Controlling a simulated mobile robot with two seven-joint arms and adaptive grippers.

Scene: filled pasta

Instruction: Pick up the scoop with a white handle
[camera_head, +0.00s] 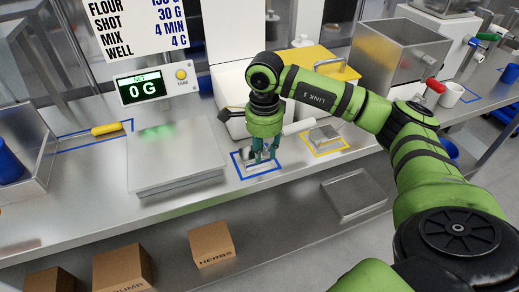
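The scoop with a white handle (298,127) lies on the steel counter (290,176). Its metal head sits inside a yellow outlined square, and its handle points left. My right gripper (264,157) points down left of this scoop, over a blue outlined square. Its fingers look apart, with a gap between them, and it is not on the white handle. A metal object, seemingly a scoop head (246,155), lies beside the fingers and is partly hidden by them. A dark handle (225,115) shows behind. My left gripper is not in view.
A scale (175,160) with a "0 G" display (143,90) stands left of my gripper. A yellow-handled tool (106,128) lies farther left. Cardboard boxes (211,243) sit below the counter.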

